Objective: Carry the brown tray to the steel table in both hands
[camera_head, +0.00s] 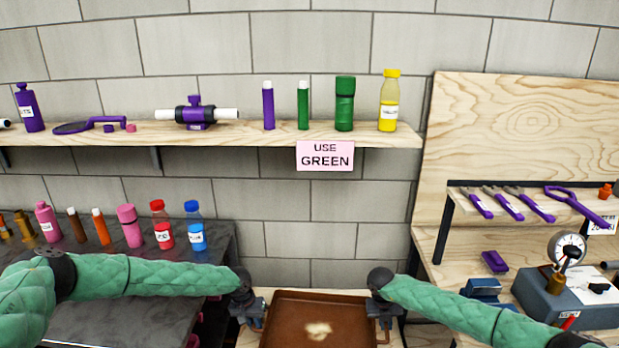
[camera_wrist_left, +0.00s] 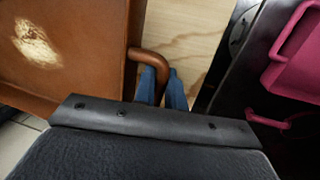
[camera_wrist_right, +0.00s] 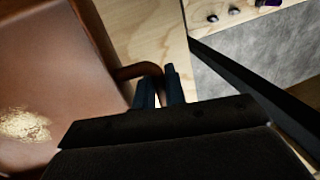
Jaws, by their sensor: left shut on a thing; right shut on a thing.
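The brown tray (camera_head: 345,309) is at the bottom centre of the head view, between my two grippers, with a pale worn patch on its floor. My left gripper (camera_head: 247,312) is at its left side; in the left wrist view its blue fingers (camera_wrist_left: 162,85) are shut on the tray's (camera_wrist_left: 95,60) curved handle. My right gripper (camera_head: 384,312) is at its right side; in the right wrist view its fingers (camera_wrist_right: 158,85) are shut on the other handle of the tray (camera_wrist_right: 45,70). The tray looks empty. I cannot make out a steel table for certain.
A light wooden surface (camera_head: 262,294) lies under or behind the tray. A dark bench (camera_head: 120,318) with bottles stands left. A wooden workbench (camera_head: 440,270) with a gauge (camera_head: 567,250) and tools stands right. A wall shelf (camera_head: 240,133) carries a "USE GREEN" sign (camera_head: 325,156).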

